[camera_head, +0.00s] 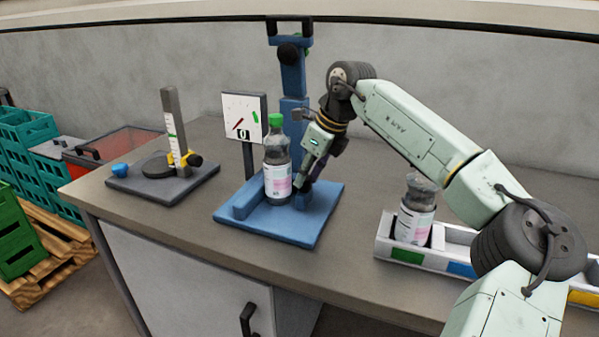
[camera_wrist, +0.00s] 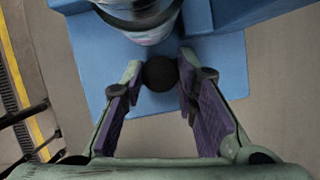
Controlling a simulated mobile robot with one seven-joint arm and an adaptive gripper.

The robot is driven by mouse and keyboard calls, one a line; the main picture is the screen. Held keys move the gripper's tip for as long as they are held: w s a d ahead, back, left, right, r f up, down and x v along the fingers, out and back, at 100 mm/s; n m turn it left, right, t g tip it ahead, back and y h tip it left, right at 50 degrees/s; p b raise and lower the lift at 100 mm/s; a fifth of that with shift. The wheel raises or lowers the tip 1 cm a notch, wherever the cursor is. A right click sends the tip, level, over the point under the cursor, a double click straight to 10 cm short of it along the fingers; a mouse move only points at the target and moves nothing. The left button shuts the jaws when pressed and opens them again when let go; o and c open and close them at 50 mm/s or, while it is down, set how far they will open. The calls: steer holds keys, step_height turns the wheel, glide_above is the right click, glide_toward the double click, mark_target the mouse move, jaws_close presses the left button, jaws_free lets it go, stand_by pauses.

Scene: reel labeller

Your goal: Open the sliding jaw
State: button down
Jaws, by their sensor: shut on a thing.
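A blue bench fixture (camera_head: 300,230) stands mid-bench, with a flat base and a tall post behind. A bottle (camera_head: 277,183) with a green cap and a pink-and-white label stands upright on its base, beside a low blue block (camera_head: 245,200) at left. A small blue block, seemingly the sliding jaw (camera_head: 303,201), is at the bottle's right, partly hidden by my gripper (camera_head: 301,184). In the wrist view a round black knob (camera_wrist: 160,74) sits between the fingertips of my gripper (camera_wrist: 160,78), which is shut on it. The bottle's lower part (camera_wrist: 150,30) shows just beyond.
A dial panel (camera_head: 245,117) stands behind the bottle. At left are a gauge stand (camera_head: 172,130) on a dark plate and a small blue knob-like piece (camera_head: 120,170). A white tray (camera_head: 410,256) with another bottle (camera_head: 416,212) lies at right. Bare bench lies between fixture and tray.

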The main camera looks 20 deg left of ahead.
steer(key=shift+d, duration=0.8)
steer(key=c, duration=1.2)
jaws_free()
steer(key=shift+d, duration=0.1)
steer(key=shift+c, duration=0.2)
steer(key=v, duration=1.2)
